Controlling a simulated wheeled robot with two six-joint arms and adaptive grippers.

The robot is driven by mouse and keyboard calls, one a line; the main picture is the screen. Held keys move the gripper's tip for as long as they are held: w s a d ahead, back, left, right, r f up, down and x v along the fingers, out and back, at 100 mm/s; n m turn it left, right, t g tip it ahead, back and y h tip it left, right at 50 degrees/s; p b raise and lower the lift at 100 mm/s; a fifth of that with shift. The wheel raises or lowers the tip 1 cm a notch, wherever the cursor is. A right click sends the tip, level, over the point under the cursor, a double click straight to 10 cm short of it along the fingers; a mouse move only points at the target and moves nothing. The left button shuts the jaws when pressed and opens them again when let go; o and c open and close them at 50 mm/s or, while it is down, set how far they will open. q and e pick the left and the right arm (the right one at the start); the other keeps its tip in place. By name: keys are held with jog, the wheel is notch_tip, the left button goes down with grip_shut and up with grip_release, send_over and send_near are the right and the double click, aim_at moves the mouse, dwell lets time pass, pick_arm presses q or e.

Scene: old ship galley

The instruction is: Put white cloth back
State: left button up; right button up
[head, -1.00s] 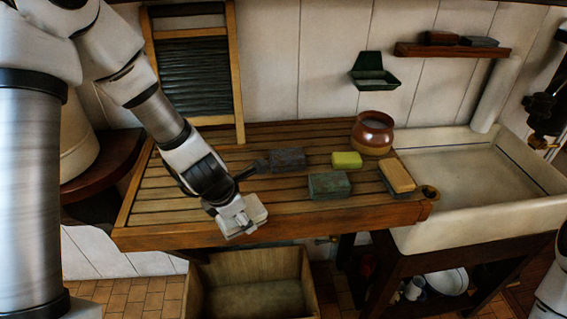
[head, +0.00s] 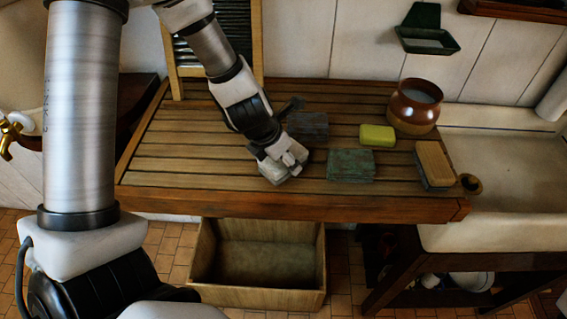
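My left gripper (head: 282,166) is low over the front middle of the slatted wooden drainboard (head: 200,181), in front of the dark grey block (head: 308,127). Its fingers point down, and pale shapes show at its tip. I cannot tell whether these are only fingers or also a bit of white cloth. No separate white cloth can be made out on the board. My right gripper is not in view.
On the board are a green-grey block (head: 351,165), a yellow sponge (head: 377,135), a brush (head: 434,163) and a brown pot (head: 415,106). A wooden crate (head: 257,291) stands below. A sink (head: 507,185) is at right. A green wall dish (head: 427,35) hangs behind.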

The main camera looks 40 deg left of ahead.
pick_arm(q)
jog(key=shift+s+r, duration=0.15)
jog(key=shift+s, duration=0.15)
jog(key=shift+s+f+b, duration=0.1)
jog(key=shift+f+b, duration=0.15)
jog(key=shift+b, duration=0.1)
jog(key=o, duration=1.5)
jog(key=shift+w, duration=0.2)
jog(key=shift+s+r+p, duration=0.1)
jog(key=shift+r+p, duration=0.4)
jog(key=shift+p, duration=0.05)
jog(key=p+v, duration=0.8)
jog(key=v, duration=0.3)
jog(key=shift+s+r, duration=0.25)
jog(key=shift+s, duration=0.05)
